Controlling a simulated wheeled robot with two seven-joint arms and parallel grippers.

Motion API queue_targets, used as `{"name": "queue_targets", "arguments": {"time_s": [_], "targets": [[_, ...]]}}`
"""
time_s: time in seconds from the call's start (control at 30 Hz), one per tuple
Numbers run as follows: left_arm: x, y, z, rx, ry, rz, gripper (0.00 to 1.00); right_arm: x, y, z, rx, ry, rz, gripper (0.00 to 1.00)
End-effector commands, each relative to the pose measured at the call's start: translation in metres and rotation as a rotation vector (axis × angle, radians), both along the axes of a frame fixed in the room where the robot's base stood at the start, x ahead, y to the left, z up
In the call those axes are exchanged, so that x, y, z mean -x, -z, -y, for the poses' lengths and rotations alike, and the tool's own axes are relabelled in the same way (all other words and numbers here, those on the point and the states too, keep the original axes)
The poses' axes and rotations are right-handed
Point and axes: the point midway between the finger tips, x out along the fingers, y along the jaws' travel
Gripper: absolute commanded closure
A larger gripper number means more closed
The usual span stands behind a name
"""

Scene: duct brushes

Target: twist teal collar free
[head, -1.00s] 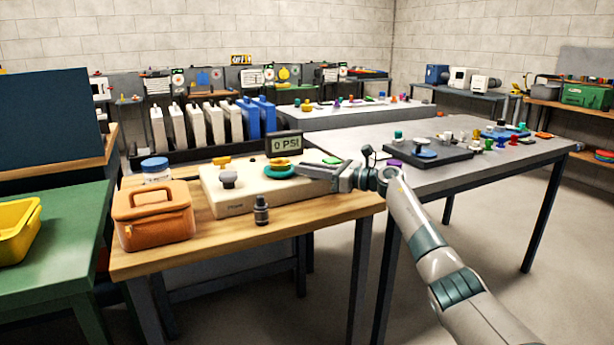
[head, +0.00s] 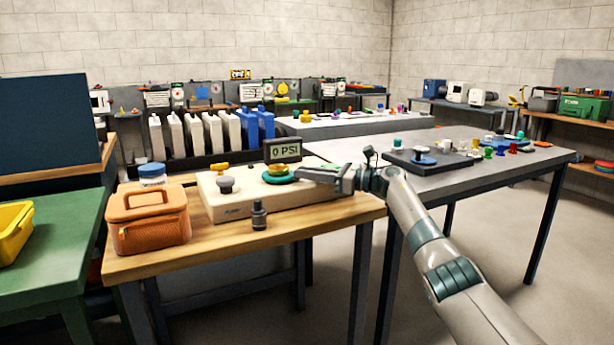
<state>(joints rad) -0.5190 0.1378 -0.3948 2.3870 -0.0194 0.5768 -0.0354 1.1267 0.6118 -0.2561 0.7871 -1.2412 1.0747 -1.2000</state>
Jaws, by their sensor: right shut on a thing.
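The teal collar (head: 280,178) is a flat ring on the right part of a cream box (head: 240,201), with a yellow-orange piece (head: 278,168) in its middle. The box stands on a wooden-topped bench. My right gripper (head: 302,174) comes in from the right, level with the collar, its fingertips at the collar's right edge. It is shut on the collar's rim, though the fingers are small in the picture. My left gripper is not in view.
On the box are a grey knob (head: 226,185) and a yellow knob (head: 220,169). A dark fitting (head: 259,215) stands before it. An orange bag (head: 148,222) and a blue-lidded jar (head: 152,175) stand left. A grey table (head: 480,172) with several small parts is at right.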

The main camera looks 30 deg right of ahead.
Motion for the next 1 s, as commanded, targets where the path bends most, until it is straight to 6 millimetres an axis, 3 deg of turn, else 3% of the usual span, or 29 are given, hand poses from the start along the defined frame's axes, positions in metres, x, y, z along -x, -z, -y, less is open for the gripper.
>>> {"name": "queue_targets", "arguments": {"time_s": [0.33,0.37,0.4,0.43,0.77,1.0], "targets": [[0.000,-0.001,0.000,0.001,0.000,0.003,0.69,0.000,0.001,0.000,0.001,0.000,-0.001,1.00],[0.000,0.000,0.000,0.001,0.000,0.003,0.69,0.000,0.001,0.000,0.001,0.000,-0.001,0.78],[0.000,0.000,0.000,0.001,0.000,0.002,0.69,0.000,0.001,0.000,0.001,0.000,-0.001,0.68],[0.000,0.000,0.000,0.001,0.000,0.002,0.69,0.000,0.001,0.000,0.001,0.000,-0.001,0.66],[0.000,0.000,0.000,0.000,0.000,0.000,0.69,0.001,0.000,0.001,0.001,0.000,-0.001,0.66],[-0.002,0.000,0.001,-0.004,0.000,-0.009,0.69,0.011,0.000,0.012,0.002,0.002,-0.001,0.66]]}}
